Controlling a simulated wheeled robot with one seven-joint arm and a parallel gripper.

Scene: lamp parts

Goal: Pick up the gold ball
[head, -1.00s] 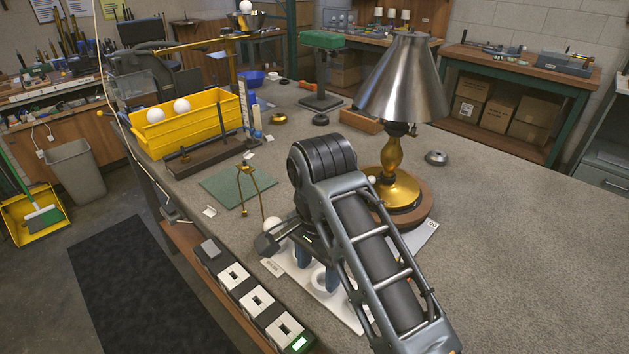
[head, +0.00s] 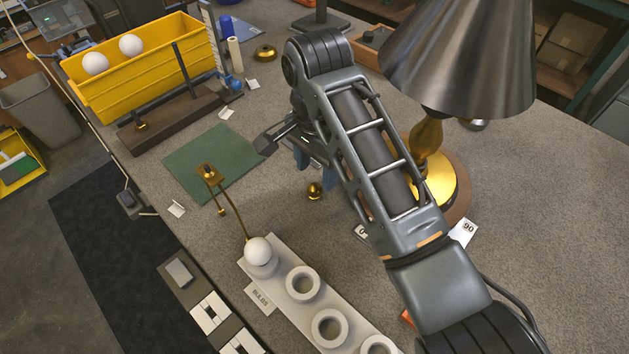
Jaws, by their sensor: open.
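The gold ball (head: 315,190) sits on the grey bench top, small and shiny, to the right of the green mat. My gripper (head: 312,165) is just beyond it in the picture, with its blue fingers pointing down. It is open, and the ball is apart from the fingers. The gripper's far side is partly hidden behind my arm, so its exact height above the bench is hard to tell.
The lamp (head: 432,150) with its metal shade stands close to the right of my arm. A white bulb holder (head: 285,258) with a white bulb (head: 258,251) lies in front. A bent brass frame (head: 209,172) stands at the green mat (head: 190,165). A yellow bin (head: 150,75) is at the back left.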

